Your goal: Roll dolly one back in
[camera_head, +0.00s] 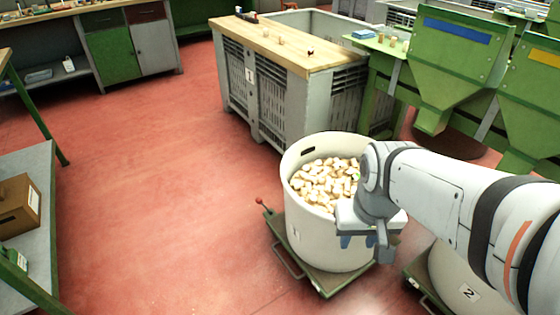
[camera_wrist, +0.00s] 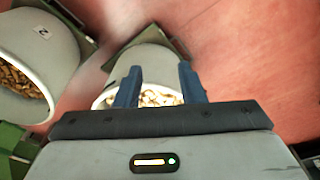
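Dolly one (camera_head: 328,280) is a low green platform with a metal handle on its left side and a small red-knobbed lever. A round cream bin (camera_head: 318,235) stands upright on it, full of cork stoppers (camera_head: 325,180); a small label, which looks like a 1, is on its side. In the wrist view this bin (camera_wrist: 152,60) lies beyond and between the fingers. My gripper (camera_head: 362,243) has blue fingers, spread apart with nothing held between them. It is in front of the bin's right side and hides part of it; contact cannot be told.
A second dolly (camera_head: 418,284) with a bin marked 2 (camera_head: 468,290) stands close at the right, partly behind my arm. Behind is a grey crate (camera_head: 270,100) with a wooden top. Green hoppered machines (camera_head: 450,70) stand at the right. The red floor (camera_head: 160,200) at the left is clear.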

